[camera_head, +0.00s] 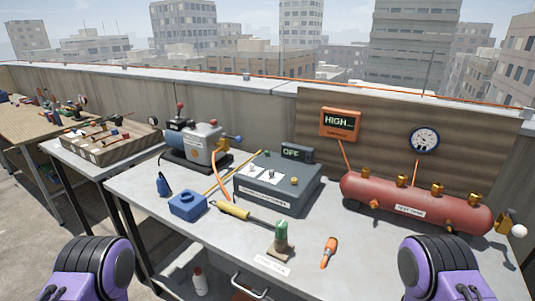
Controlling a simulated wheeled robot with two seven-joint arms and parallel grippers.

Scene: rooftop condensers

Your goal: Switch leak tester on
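A grey box (277,183) stands mid-bench. It has switches or knobs on its sloped top, and its front label is too small to read clearly; it may be the leak tester. A small dark display (297,152) at its back reads OFF. Purple and black parts of my two arms show at the lower left and lower right corners. Neither gripper's fingers can be seen, and both arms are apart from the grey box.
A red tank (415,204) with brass valves lies at the right, below an orange HIGH display (340,124) and a round gauge (424,140). A pump (195,144), blue box (188,203), yellow-handled tool (234,210), green-topped item (281,238) and orange screwdriver (329,252) surround the box.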

